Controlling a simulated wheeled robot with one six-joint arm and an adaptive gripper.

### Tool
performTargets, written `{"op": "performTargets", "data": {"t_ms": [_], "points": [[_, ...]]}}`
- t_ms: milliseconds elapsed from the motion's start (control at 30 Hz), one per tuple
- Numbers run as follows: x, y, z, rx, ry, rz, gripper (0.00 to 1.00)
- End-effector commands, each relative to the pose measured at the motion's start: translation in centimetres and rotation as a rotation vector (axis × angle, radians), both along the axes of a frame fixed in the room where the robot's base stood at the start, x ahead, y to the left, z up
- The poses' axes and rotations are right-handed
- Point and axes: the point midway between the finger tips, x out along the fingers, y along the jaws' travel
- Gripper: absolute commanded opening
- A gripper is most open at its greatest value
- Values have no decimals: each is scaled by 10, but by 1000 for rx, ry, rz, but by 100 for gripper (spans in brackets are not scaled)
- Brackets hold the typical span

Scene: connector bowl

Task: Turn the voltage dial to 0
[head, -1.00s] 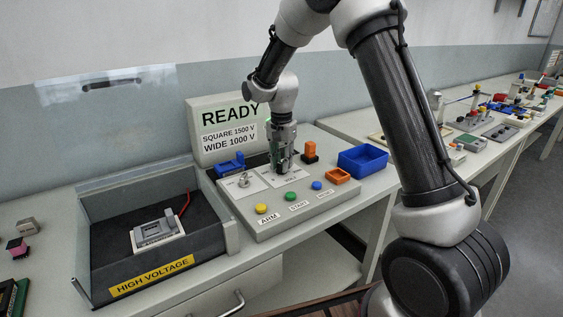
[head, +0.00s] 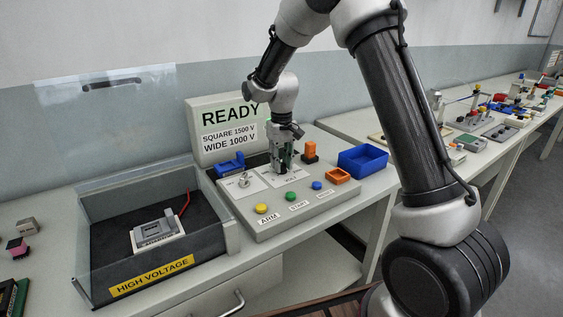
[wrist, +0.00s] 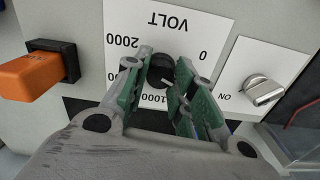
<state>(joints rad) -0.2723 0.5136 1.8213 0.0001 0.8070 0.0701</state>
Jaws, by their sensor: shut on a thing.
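The black voltage dial (wrist: 158,70) sits on a white plate (wrist: 185,28) marked VOLT. In the wrist view the plate's print is upside down, with 2000 at upper left, 0 at upper right and 1000 at the bottom. My gripper (wrist: 165,72) has its green-sided fingers on either side of the dial, shut on it. The dial's white pointer line slants towards the lower right of that view, not at the 0. In the head view my gripper (head: 281,166) points down at the panel and hides the dial.
A silver ON switch (wrist: 262,90) and an orange plug-like block (wrist: 32,75) flank the dial plate. Yellow (head: 261,208), green (head: 291,196) and blue (head: 317,185) buttons line the panel front. The screen (head: 229,130) reads READY. A clear-walled HIGH VOLTAGE box (head: 152,275) stands left.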

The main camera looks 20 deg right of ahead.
Motion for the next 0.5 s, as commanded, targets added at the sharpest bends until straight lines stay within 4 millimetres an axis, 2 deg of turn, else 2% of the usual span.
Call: {"op": "performTargets", "data": {"t_ms": [500], "points": [[1, 0, 1, 0, -2, 485, 2]]}}
